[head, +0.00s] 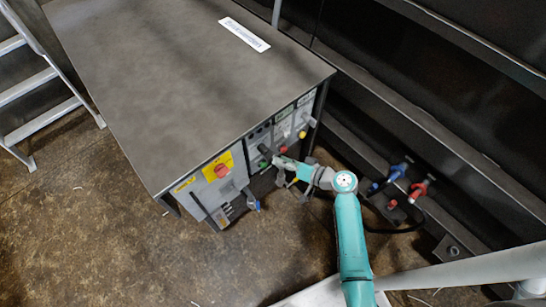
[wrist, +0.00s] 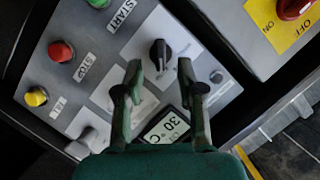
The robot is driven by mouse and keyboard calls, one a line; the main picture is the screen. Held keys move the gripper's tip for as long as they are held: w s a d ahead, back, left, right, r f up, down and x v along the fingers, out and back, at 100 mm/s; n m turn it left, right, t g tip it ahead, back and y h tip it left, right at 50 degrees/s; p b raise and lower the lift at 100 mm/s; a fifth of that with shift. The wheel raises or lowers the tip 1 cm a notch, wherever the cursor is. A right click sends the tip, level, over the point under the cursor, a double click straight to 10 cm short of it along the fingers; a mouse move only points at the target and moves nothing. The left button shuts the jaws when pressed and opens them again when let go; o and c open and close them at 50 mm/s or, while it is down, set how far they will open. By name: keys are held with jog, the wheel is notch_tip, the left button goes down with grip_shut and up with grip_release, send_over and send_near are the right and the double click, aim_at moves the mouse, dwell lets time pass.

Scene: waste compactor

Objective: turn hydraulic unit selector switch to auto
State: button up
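The hydraulic unit panel faces me on the front of the large grey cabinet (head: 180,75). In the wrist view a black selector switch (wrist: 160,54) sits on a light plate, its label too small to read. My gripper (wrist: 159,70) is open, with one fingertip on each side of the line to the switch. The switch shows just beyond and between the tips; I cannot tell if they touch it. In the head view my gripper (head: 277,161) is close to the panel, and the switch is hard to make out there.
A red stop button (wrist: 62,52), a yellow button (wrist: 36,96) and a green start button (wrist: 99,2) lie left of the switch. A temperature display (wrist: 166,128) is below. A red rotary switch (wrist: 294,8) is at upper right. A ladder (head: 40,85) stands left.

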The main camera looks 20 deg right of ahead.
jog(key=v, duration=0.6)
jog(key=shift+s, duration=0.1)
dwell(0.4)
jog(key=s+a+f+m+g+h, duration=0.1)
jog(key=s+a+f+h, duration=0.2)
jog(key=s, duration=0.7)
jog(key=s+a+f+m+h, duration=0.1)
jog(key=s+a+h, duration=0.25)
jog(key=s, duration=0.75)
jog(key=s+r+n+t, duration=0.1)
jog(key=s+r, duration=0.3)
jog(key=r, duration=0.3)
jog(key=s+r+n+t+h, duration=0.1)
jog(key=s+r+n, duration=0.1)
jog(key=s+r, duration=0.2)
jog(key=s+r+n+t+h, duration=0.1)
jog(key=s+r, duration=0.3)
jog(key=r, duration=0.7)
jog(key=shift+n+t, duration=0.3)
jog(key=shift+n, duration=0.1)
jog(key=shift+s, duration=0.1)
